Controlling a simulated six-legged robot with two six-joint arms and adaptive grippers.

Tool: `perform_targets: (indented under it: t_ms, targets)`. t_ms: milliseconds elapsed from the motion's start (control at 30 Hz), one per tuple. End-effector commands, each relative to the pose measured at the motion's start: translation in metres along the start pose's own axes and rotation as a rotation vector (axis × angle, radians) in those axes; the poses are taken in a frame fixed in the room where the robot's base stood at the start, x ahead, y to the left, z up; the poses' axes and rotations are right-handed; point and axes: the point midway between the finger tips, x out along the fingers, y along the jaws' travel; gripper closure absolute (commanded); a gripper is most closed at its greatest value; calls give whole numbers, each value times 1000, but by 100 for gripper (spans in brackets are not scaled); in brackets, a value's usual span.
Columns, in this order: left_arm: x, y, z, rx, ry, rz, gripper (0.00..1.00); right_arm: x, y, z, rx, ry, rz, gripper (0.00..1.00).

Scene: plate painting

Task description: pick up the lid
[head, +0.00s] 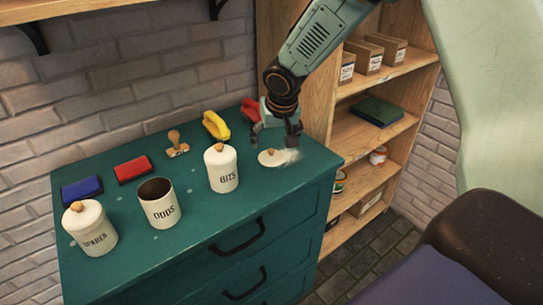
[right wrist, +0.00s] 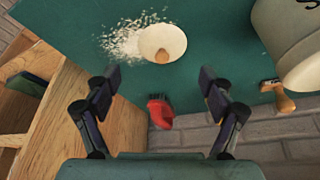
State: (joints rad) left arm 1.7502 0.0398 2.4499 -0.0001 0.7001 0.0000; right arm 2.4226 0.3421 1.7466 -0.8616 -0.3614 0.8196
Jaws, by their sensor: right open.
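The lid (head: 272,158) is a small round cream disc with a tan knob. It lies knob up on the green dresser top, right of the BITS canister, with white powder beside it. In the right wrist view the lid (right wrist: 164,38) lies beyond the fingertips, about centred between them. My right gripper (head: 280,128) is open and empty, above and just behind the lid; its two spread fingers also show in the wrist view (right wrist: 158,78). The open canister DUDS (head: 160,211) has no lid on it. My left gripper is not in view.
The lidded canisters BITS (head: 222,173) and SPARES (head: 90,233) stand on the dresser (head: 138,262). A red-handled brush (right wrist: 160,112), a yellow-handled tool (head: 215,125), a wooden stamp (head: 177,147) and two pads lie at the back. A wooden shelf (head: 372,178) stands to the right.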

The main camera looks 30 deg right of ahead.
Motion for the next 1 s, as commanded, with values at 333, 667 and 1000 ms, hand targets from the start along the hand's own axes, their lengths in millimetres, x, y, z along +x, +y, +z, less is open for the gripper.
perform_targets:
  t_ms: [333,667,1000]
  targets:
    - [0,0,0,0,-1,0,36,46,1,2,-3,1,1,18]
    - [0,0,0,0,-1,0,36,55,1,0,-6,2,-1,18]
    - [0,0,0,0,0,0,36,54,2,0,-5,2,-1,44]
